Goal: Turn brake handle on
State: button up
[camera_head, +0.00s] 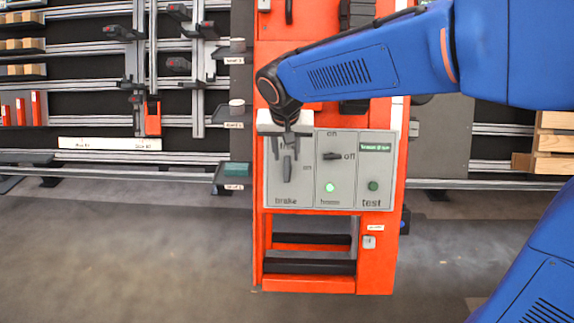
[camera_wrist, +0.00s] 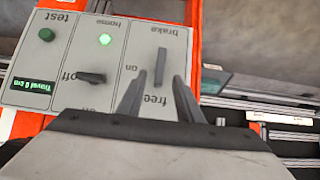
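The brake handle (camera_head: 287,169) is a dark lever on the left section of the grey control panel. It stands upright in the head view, in line with the "free" label and not turned toward the "on" label at its right. It also shows in the wrist view (camera_wrist: 160,67), where the picture is upside down. My gripper (camera_head: 288,152) is open and empty in front of the panel's upper left. In the wrist view its two fingers (camera_wrist: 159,80) appear on either side of the handle's near end. I cannot tell whether they touch it or how deep they reach.
The home knob (camera_head: 333,156) lies level toward "off", above a lit green light (camera_head: 330,188). A dark green test button (camera_head: 373,186) is at the panel's right. The orange cabinet (camera_head: 385,240) carries the panel. Rails and shelves stand behind; the floor is clear at left.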

aim_at(287, 166)
jog(key=x, duration=0.6)
jog(key=shift+w+f, duration=0.1)
jog(key=shift+f, duration=0.3)
grip_shut()
